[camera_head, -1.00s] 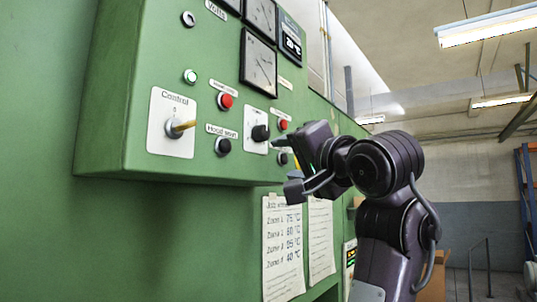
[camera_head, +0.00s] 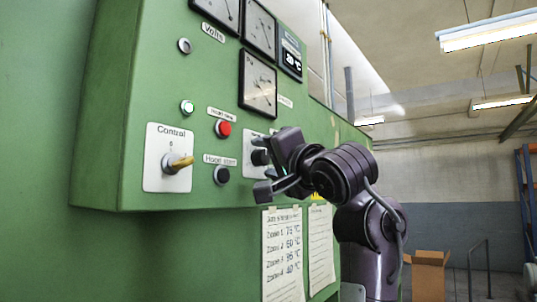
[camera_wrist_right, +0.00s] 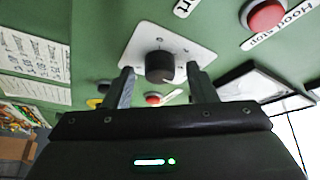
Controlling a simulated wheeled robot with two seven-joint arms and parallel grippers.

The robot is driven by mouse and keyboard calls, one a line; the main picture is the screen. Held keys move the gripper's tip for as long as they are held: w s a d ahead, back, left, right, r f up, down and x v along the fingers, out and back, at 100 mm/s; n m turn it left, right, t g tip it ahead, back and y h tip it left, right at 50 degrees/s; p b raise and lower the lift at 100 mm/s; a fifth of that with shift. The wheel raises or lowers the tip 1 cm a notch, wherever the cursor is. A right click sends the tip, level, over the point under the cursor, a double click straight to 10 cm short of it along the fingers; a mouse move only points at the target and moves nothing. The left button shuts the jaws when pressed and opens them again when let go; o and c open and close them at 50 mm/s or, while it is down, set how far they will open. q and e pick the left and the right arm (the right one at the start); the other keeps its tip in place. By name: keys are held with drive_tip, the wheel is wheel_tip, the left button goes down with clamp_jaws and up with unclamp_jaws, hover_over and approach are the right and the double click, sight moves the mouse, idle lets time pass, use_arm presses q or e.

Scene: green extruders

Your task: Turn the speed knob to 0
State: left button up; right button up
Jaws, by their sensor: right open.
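The speed knob is most likely the black knob (camera_head: 260,157) on a white plate (camera_head: 250,142) in the green panel; its label is not readable. In the head view my right gripper (camera_head: 267,166) is in front of it and partly covers the knob and plate. In the right wrist view the black knob (camera_wrist_right: 160,66) sits on its white plate (camera_wrist_right: 143,38), between my two open, spread fingers, with a gap on each side. I cannot tell how deep the fingers reach around it. The number it points to is not readable. My left gripper is not in view.
The green panel (camera_head: 110,120) also carries a yellow-handled Control knob (camera_head: 177,163), a red button (camera_head: 223,129), a black button (camera_head: 221,175) and gauges (camera_head: 258,84). Paper sheets (camera_head: 283,255) hang below. A red button (camera_wrist_right: 266,14) is near the plate in the wrist view.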

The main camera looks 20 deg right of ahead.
drive_tip(key=shift+c, duration=0.2)
drive_tip(key=c, duration=0.9)
drive_tip(key=shift+c, duration=0.2)
drive_tip(key=shift+f, duration=0.1)
